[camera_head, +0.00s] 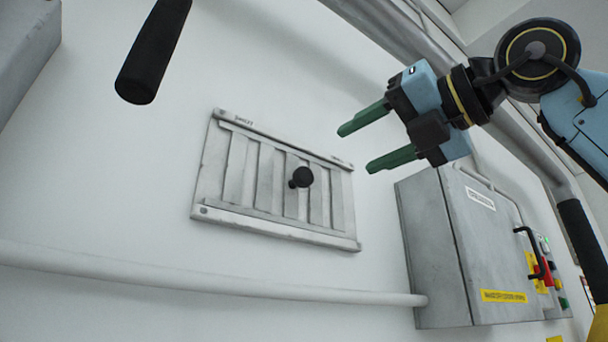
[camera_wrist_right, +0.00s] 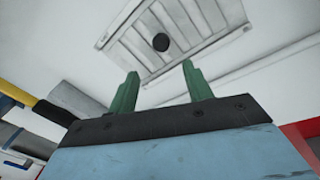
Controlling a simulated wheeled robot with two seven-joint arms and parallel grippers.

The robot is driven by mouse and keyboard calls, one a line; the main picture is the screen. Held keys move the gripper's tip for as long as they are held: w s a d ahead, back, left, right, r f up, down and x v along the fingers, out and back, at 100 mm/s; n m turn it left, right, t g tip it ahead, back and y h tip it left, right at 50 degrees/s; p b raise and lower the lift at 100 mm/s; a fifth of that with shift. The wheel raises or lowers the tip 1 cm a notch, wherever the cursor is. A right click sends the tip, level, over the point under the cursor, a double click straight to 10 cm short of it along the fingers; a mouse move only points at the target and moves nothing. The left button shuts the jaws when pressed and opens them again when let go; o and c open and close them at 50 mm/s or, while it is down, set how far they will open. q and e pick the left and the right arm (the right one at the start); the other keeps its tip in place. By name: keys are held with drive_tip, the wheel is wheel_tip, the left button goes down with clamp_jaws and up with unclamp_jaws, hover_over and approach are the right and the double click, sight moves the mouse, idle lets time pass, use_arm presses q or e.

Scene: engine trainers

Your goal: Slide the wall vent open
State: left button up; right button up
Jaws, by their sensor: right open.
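The wall vent (camera_head: 236,168) is a pale metal slatted panel on the white wall, in the middle of the head view. A round black knob (camera_head: 301,177) sticks out from its slats, right of the middle. My right gripper (camera_head: 358,146) is open and empty, to the right of the knob and clear of it. Its two green fingers point left toward the vent. In the right wrist view the vent (camera_wrist_right: 187,22) and its knob (camera_wrist_right: 161,42) lie beyond the open fingers (camera_wrist_right: 158,88). My left gripper is not in view.
A grey electrical box (camera_head: 436,245) with a red and yellow switch stands on the wall at the lower right. A white pipe (camera_head: 200,281) runs along the wall below the vent. A black bar (camera_head: 152,55) hangs into view at the top left. The wall around the vent is clear.

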sight(308, 175)
drive_tip(key=p+x, duration=0.4)
drive_tip(key=x, duration=0.7)
drive_tip(key=shift+w+a+r, duration=0.1)
drive_tip(key=shift+w+r, duration=0.1)
drive_tip(key=shift+w, duration=0.2)
drive_tip(key=shift+w+a+f+p, duration=0.1)
drive_tip(key=shift+w+a+p, duration=0.25)
drive_tip(key=shift+w+a, duration=0.1)
drive_tip(key=shift+c, duration=0.4)
clamp_jaws()
